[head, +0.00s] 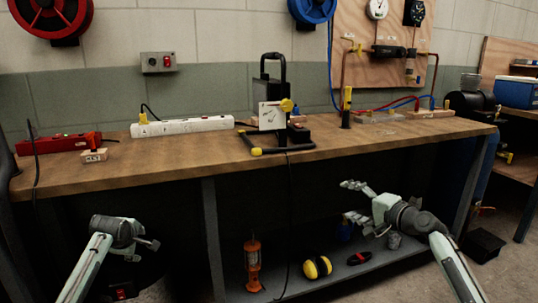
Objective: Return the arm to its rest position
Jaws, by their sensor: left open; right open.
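My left arm comes in from the lower left, and its gripper (140,250) hangs below the front edge of the workbench (215,165). It is open and nothing shows between its fingers. My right arm comes in from the lower right. Its gripper (352,202) points left, in front of the dark space under the bench, with its two fingers wide apart. It is open and empty. Neither gripper appears to touch anything.
The lower shelf (335,277) holds an orange lantern (252,264) and yellow earmuffs (317,267). A black cable hangs down the bench front.

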